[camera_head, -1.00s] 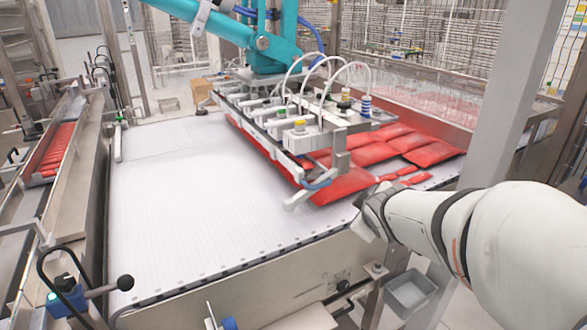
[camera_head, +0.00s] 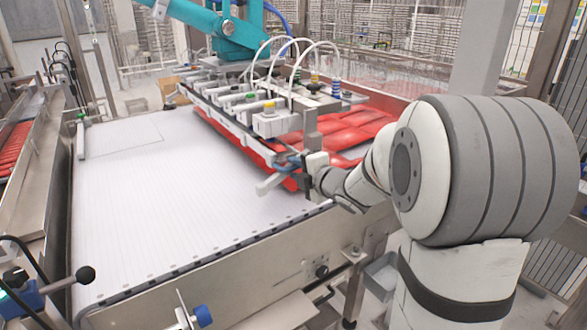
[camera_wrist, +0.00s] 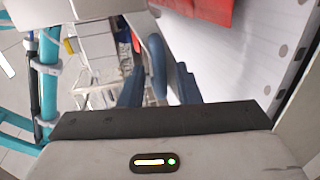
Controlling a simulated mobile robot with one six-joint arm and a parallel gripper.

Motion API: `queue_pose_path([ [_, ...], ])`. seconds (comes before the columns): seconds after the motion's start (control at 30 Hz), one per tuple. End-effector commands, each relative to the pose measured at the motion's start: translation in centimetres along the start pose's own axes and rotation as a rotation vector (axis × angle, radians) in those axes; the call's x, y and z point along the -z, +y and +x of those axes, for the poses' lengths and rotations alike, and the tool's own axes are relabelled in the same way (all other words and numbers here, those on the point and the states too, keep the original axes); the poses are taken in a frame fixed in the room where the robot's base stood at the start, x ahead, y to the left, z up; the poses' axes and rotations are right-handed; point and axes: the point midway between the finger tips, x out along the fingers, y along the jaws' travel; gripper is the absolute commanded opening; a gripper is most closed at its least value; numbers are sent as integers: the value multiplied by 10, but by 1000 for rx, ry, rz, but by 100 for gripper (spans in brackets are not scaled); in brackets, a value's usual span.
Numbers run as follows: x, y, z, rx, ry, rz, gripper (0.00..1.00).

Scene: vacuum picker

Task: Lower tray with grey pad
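My gripper (camera_head: 312,180) is at the near end of the vacuum picker's metal frame (camera_head: 311,125), by its bracket and blue fitting, above the white belt's edge. In the wrist view, my gripper's dark fingers (camera_wrist: 160,88) are apart. A rounded blue piece (camera_wrist: 156,62) shows between them; I cannot tell whether they touch it. A small grey tray (camera_head: 378,275) sits low beside the conveyor, partly hidden by my arm. I cannot make out a grey pad.
The white belt (camera_head: 170,205) is clear on its left side. Red packs (camera_head: 345,135) lie under and beside the picker. A teal robot arm (camera_head: 205,18) holds the picker. A grey post (camera_head: 485,60) stands behind my arm.

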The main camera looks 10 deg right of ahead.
Motion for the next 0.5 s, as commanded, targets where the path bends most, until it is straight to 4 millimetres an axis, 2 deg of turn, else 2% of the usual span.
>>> queue_pose_path([
  [0.17, 0, 0, 15, 1, 0, 1, 30],
  [0.43, 0, 0, 17, 0, -2, 2, 30],
  [0.5, 0, 0, 17, 0, -2, 2, 26],
])
